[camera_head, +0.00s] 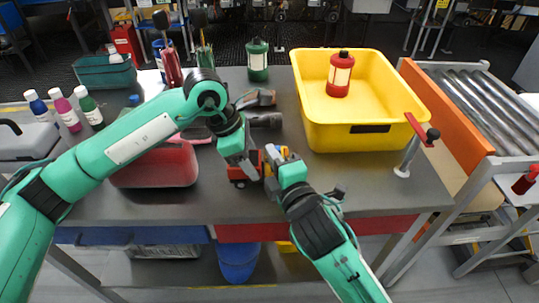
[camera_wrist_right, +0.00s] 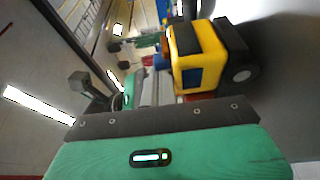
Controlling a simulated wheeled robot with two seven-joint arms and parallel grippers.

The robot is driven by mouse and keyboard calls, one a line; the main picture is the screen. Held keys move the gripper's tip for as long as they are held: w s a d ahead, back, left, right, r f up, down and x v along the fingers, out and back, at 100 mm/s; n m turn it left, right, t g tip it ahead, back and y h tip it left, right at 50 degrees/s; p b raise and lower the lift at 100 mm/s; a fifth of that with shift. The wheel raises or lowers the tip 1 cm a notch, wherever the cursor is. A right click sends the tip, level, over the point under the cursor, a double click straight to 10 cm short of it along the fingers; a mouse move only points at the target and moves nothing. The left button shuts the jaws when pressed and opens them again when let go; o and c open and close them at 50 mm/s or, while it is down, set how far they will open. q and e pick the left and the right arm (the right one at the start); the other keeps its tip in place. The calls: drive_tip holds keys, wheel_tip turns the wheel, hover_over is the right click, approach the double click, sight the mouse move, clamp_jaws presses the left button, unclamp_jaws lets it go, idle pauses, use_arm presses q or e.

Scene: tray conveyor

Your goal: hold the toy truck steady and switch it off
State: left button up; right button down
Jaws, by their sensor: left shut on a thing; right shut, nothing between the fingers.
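The toy truck, with a yellow cab (camera_head: 284,152) and a red body (camera_head: 238,172), stands on the grey table, partly hidden by both grippers. In the right wrist view its yellow cab (camera_wrist_right: 195,55) with a dark window and a black wheel shows close up. My left gripper (camera_head: 250,172) is shut on the truck, at its red body. My right gripper (camera_head: 271,160) is shut and empty, close beside the cab; I cannot tell whether it touches. No switch can be made out.
A red tray (camera_head: 155,172) is at the left. Table front is clear.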

use_arm(q)
drive_tip(key=shift+w+a, duration=0.1)
drive_tip(key=shift+a, duration=0.15)
use_arm(e)
drive_tip(key=shift+w+d, duration=0.1)
drive_tip(key=shift+d, duration=0.05)
drive_tip(key=shift+s+d, duration=0.1)
drive_tip(key=shift+s, duration=0.15)
use_arm(q)
drive_tip(key=shift+d+f, duration=0.1)
use_arm(e)
drive_tip(key=v, duration=0.7)
drive_tip(key=shift+s+a, duration=0.1)
drive_tip(key=shift+a, duration=0.15)
use_arm(q)
drive_tip(key=o, duration=1.2)
drive_tip(key=shift+c, duration=0.2)
